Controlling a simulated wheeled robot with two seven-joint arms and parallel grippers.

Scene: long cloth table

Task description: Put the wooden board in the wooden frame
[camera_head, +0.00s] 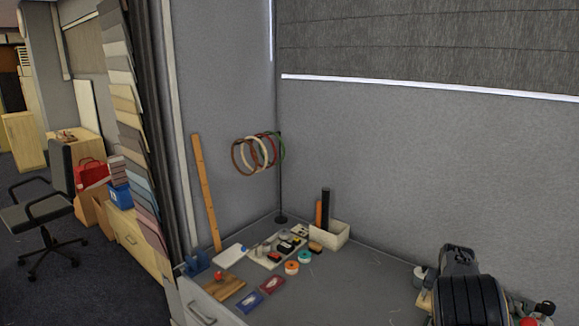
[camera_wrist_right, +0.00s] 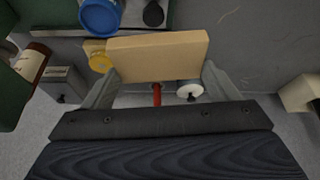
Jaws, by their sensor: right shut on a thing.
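In the right wrist view, my right gripper (camera_wrist_right: 160,70) is shut on a pale, flat, rectangular wooden board (camera_wrist_right: 158,55). The board spans the space between the two grey fingers. It is held over a grey surface, with its broad face towards the camera. In the head view, my dark right arm (camera_head: 466,292) comes in at the lower right and hides what is behind it. I cannot pick out the wooden frame with certainty in either view. My left gripper is not in view.
Around the held board in the wrist view are a blue round container (camera_wrist_right: 100,16), a yellow roll (camera_wrist_right: 99,61), a white round piece (camera_wrist_right: 190,90) and a brown labelled bottle (camera_wrist_right: 32,62). In the head view, swatches, tape rolls (camera_head: 291,267) and a white box (camera_head: 331,236) crowd the table's far corner.

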